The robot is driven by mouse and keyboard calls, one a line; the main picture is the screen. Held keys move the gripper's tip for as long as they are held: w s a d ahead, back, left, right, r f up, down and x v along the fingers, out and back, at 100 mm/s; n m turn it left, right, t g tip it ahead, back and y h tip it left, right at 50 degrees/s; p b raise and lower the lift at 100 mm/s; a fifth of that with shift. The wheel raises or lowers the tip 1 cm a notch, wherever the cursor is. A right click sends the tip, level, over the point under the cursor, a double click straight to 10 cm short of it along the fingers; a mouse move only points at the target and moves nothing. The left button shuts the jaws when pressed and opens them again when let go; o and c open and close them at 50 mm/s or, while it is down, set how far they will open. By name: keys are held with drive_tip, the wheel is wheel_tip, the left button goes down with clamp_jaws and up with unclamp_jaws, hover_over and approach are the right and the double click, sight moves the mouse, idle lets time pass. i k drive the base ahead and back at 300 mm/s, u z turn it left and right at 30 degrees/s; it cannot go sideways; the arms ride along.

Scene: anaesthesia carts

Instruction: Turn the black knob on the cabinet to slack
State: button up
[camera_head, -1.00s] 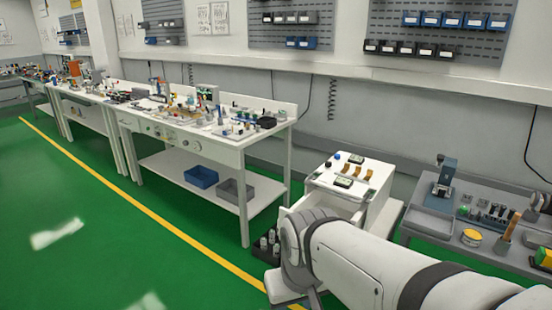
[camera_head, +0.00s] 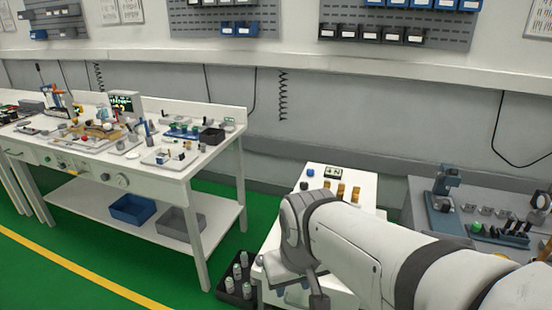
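The white cabinet (camera_head: 367,182) stands in front of my arm, right of centre, with its top panel partly hidden behind my arm. A small black knob (camera_head: 304,185) shows near the left edge of that panel, just above my arm's wrist. It is too small to read its setting. My gripper (camera_head: 318,297) is only partly seen as grey parts below the wrist, low in front of the cabinet. It appears apart from the knob. Whether its fingers are open or shut does not show.
On the panel are a blue button (camera_head: 310,171), a meter (camera_head: 333,171) and brown-gold switches (camera_head: 355,194). A black tray (camera_head: 229,293) of metal cylinders lies on the floor to the left. A white workbench (camera_head: 212,165) stands left, a grey bench (camera_head: 405,205) right. Green floor is open at left.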

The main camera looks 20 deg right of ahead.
sight(304, 185)
drive_tip(key=z, duration=0.6)
drive_tip(key=i, duration=0.95)
drive_tip(key=z, duration=0.65)
drive_tip(key=k, duration=0.9)
drive_tip(key=z, duration=0.2)
drive_tip(key=i, duration=0.9)
drive_tip(key=u, duration=0.1)
